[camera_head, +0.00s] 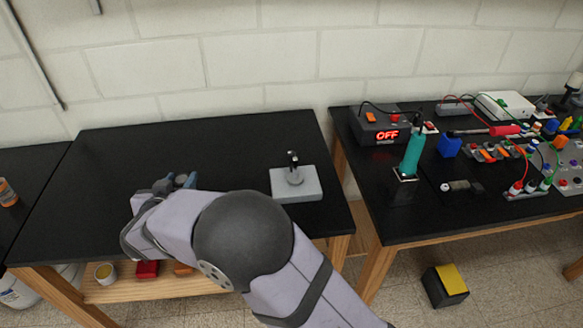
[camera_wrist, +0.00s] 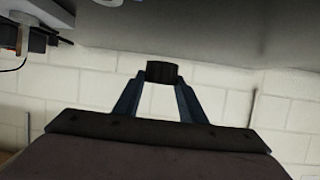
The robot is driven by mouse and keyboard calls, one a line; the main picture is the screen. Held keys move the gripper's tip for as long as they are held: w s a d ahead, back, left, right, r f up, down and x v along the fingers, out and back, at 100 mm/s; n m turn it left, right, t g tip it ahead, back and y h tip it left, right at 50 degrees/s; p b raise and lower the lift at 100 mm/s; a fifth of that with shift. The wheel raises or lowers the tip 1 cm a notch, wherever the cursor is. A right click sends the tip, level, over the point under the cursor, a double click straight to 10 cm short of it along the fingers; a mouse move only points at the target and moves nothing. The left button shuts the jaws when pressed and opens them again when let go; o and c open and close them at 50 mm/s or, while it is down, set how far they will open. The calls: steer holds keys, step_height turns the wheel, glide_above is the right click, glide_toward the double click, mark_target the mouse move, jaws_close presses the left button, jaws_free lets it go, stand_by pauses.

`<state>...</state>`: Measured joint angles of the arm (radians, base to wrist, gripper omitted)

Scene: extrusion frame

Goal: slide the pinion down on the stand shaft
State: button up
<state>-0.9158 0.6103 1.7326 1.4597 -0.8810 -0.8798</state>
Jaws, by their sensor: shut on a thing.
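The stand is a light grey block (camera_head: 297,187) on the left black table, with a round grey boss and a short upright dark shaft (camera_head: 293,159). My gripper (camera_head: 177,181) is left of the stand, over the same table and clear of the shaft. Its blue fingers are partly hidden by my arm in the head view. In the wrist view my gripper (camera_wrist: 161,74) is shut on a small dark ribbed cylinder, apparently the pinion (camera_wrist: 162,72). In the wrist view's upper left corner, a pale block with a grey post, likely the stand (camera_wrist: 22,38), is cut off by the frame edge.
The table top (camera_head: 110,170) around the stand is otherwise bare. Right of a gap, a second black table holds a grey box reading OFF (camera_head: 380,130), a teal-handled tool (camera_head: 412,155) and several electrical parts. A brick wall stands behind.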

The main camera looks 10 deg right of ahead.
stand_by(0.5)
steer(key=w+d+r+m+h+p, duration=0.2)
steer(key=w+d+r+p, duration=0.15)
steer(key=d, duration=0.55)
steer(key=w+d+r+m+h+p, duration=0.1)
steer(key=w+d+r+h+p, duration=0.2)
steer(key=d, duration=0.5)
steer(key=d+r+m+g+p, duration=0.15)
steer(key=d+p, duration=0.35)
steer(key=d, duration=0.7)
steer(key=d+r+p, duration=0.3)
steer(key=d+p, duration=0.2)
steer(key=d, duration=0.7)
steer(key=a+f+n+t+y, duration=0.1)
steer(key=a+f+n+y, duration=0.1)
steer(key=a, duration=0.4)
steer(key=s+a+f+n+y, duration=0.1)
steer(key=a+f+n+y, duration=0.1)
steer(key=a+n+y, duration=0.1)
steer(key=a+y, duration=0.1)
steer(key=a, duration=0.1)
steer(key=shift+s+a+f+t, duration=0.2)
steer(key=shift+a+t, duration=0.15)
steer(key=shift+d+b, duration=0.1)
steer(key=shift+b, duration=0.25)
steer(key=shift+f+b, duration=2.2)
steer(key=shift+f, duration=0.1)
steer(key=shift+f+b, duration=0.15)
steer(key=shift+b, duration=0.2)
